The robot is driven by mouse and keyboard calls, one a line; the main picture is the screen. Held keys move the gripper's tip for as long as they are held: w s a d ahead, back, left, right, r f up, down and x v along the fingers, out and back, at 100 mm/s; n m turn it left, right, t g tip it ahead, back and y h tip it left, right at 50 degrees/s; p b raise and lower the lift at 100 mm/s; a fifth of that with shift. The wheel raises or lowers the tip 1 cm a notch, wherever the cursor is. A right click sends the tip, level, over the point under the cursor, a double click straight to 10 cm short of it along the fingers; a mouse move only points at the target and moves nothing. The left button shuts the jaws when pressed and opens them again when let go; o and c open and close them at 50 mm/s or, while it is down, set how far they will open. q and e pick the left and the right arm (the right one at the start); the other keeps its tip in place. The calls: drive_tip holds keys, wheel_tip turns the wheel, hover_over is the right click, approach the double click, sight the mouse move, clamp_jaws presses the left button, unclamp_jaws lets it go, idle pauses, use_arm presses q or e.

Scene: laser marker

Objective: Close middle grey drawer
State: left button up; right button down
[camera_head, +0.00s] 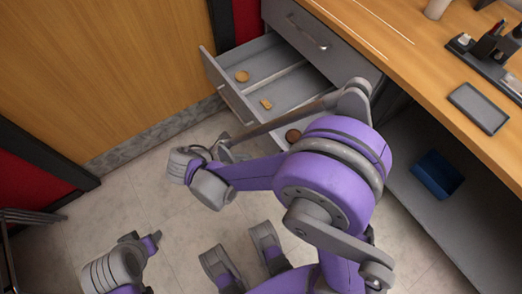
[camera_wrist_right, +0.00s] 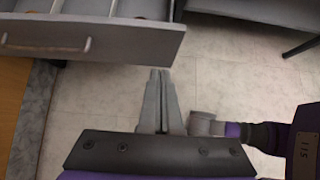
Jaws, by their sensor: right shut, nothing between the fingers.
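The middle grey drawer (camera_head: 229,92) stands pulled out below a shut top drawer (camera_head: 322,42) in the head view. Several small brown items lie inside, including a round one (camera_head: 242,76) and a squarish one (camera_head: 266,104). The drawer front (camera_wrist_right: 125,40), with a light handle (camera_wrist_right: 88,44), also shows in the right wrist view. My right gripper (camera_head: 222,148) is shut and empty, near the drawer's outer front end. In the right wrist view, the shut fingertips (camera_wrist_right: 160,74) are close to the lower edge of the drawer front; contact cannot be told.
A wooden desk top (camera_head: 440,75) holds a grey tray (camera_head: 479,107) and a pen holder (camera_head: 495,45). A blue bin (camera_head: 437,174) stands under the desk. A wooden panel (camera_head: 100,70) is at the left. The tiled floor (camera_head: 150,190) before the drawer has free room.

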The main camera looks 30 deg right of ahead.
drive_tip(key=d+r+b+x, duration=0.2)
drive_tip(key=x, duration=1)
drive_tip(key=shift+d, duration=0.15)
drive_tip(key=w+d+b, duration=0.1)
drive_tip(key=w+d, duration=0.1)
drive_tip(key=d, duration=3.2)
drive_tip(key=shift+w+b, duration=0.4)
drive_tip(key=shift+d+r, duration=0.1)
